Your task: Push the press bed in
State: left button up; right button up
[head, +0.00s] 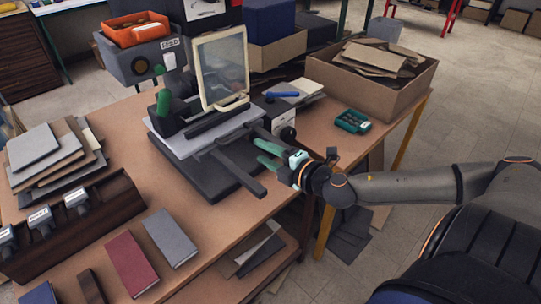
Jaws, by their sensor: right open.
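The press stands at the back middle of the table, with a grey control box (143,62), a cream-framed clear panel (221,68) and a dark base (212,181). What looks like the press bed, a light grey plate (187,147), lies level over the base, below the panel. A dark bar (238,174) sticks out from under it towards the front right. My right gripper (266,151) is open, its green fingers pointing left at the right end of the plate and bar. I cannot tell whether it touches them. My left gripper is not in view.
A cardboard box (385,94) of scraps stands at the back right, with a green tray (352,121) before it. A dark rack (74,232) of tools and stacked boards (36,146) are at left. Red (131,262) and grey (171,237) covers lie in front.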

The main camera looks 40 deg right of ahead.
jog(key=shift+v, duration=1)
